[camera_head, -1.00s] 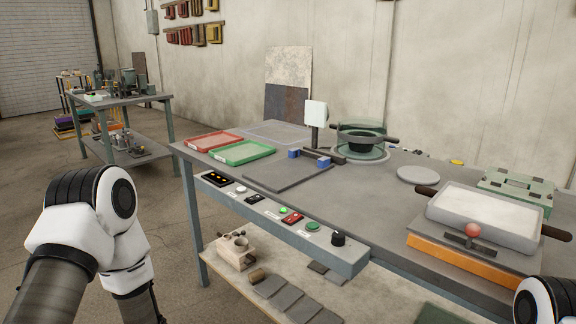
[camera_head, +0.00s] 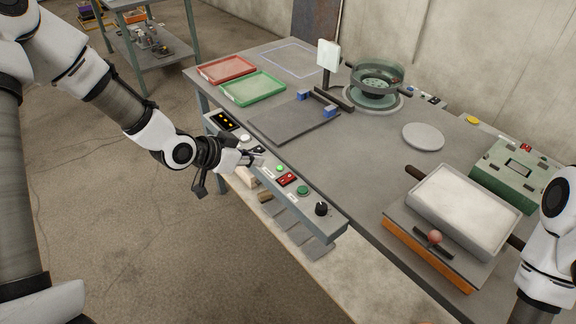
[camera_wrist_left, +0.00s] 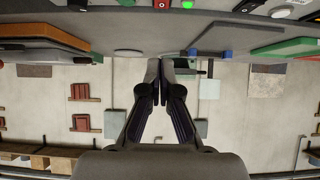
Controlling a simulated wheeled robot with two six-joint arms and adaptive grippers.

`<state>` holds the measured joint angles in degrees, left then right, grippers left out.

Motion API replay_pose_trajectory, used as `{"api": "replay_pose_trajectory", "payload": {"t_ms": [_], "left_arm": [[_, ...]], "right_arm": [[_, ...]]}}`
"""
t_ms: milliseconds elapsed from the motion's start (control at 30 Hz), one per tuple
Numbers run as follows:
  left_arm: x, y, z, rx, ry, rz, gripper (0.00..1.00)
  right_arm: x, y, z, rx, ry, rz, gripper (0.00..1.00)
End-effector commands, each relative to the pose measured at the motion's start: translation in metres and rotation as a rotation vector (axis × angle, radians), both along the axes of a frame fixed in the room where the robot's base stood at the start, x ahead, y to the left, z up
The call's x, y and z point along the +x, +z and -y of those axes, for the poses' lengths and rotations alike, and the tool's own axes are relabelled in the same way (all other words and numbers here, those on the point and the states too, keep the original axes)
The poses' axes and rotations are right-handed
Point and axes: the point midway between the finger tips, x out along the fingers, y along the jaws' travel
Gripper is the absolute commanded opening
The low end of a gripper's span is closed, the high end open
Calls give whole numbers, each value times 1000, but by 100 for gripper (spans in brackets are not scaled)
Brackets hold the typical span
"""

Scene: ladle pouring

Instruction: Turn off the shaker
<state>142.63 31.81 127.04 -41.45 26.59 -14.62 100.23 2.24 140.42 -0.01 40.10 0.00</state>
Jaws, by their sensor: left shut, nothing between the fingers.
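The control strip (camera_head: 330,222) runs along the table's front edge. It carries a white button (camera_head: 245,138), a lit green button (camera_head: 280,168), a red switch block (camera_head: 287,179), a dark green button (camera_head: 303,190) and a black knob (camera_head: 321,208). Which one belongs to the shaker I cannot tell. A dark round sieve (camera_head: 378,76) sits on a round base at the back. My left gripper (camera_head: 256,158) is shut and empty at the strip, close to the white and lit green buttons; contact is unclear. Its shut fingertips (camera_wrist_left: 165,65) show in the left wrist view. My right gripper is out of view.
A red tray (camera_head: 226,68), a green tray (camera_head: 252,88) and a dark plate (camera_head: 290,124) lie behind the strip. A white-filled pan (camera_head: 463,206) stands on an orange-sided base (camera_head: 430,258) at right, beside a green box (camera_head: 515,172). A grey disc (camera_head: 423,137) lies mid-table.

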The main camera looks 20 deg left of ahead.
Motion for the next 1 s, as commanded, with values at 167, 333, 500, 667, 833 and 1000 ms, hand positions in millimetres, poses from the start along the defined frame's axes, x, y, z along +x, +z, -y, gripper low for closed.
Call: {"api": "replay_pose_trajectory", "payload": {"t_ms": [167, 333, 500, 667, 833, 1000], "left_arm": [[5, -5, 2, 4, 1, -2, 0], [23, -22, 14, 7, -2, -4, 0], [49, -45, 29, 6, -4, -4, 0], [70, -67, 42, 3, -3, -4, 0], [72, -93, 42, 1, 1, -3, 0], [73, -101, 43, 1, 0, -2, 0]], "right_arm": [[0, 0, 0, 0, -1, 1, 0], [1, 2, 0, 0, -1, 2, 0], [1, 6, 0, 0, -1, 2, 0], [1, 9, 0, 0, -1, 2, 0], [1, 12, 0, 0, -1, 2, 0], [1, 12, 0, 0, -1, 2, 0]]}}
